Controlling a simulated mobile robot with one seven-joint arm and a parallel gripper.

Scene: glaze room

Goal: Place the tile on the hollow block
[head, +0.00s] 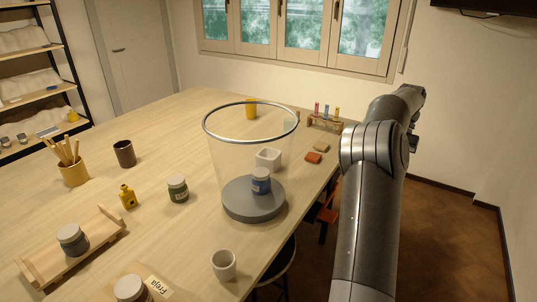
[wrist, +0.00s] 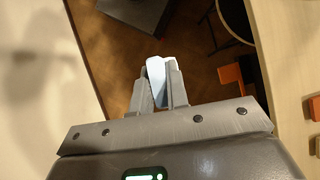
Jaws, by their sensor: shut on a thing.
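My gripper (wrist: 160,88) is shut on a pale blue-white tile (wrist: 157,72) in the wrist view. The tile stands on edge between the fingers, over the brown floor beside the table. In the head view my arm reaches away on the right; the fingers and tile cannot be made out there. A white, square, open-topped block (head: 268,155), seemingly the hollow block, stands on the table, seen through a clear container.
A white cup (head: 224,265) stands in front.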

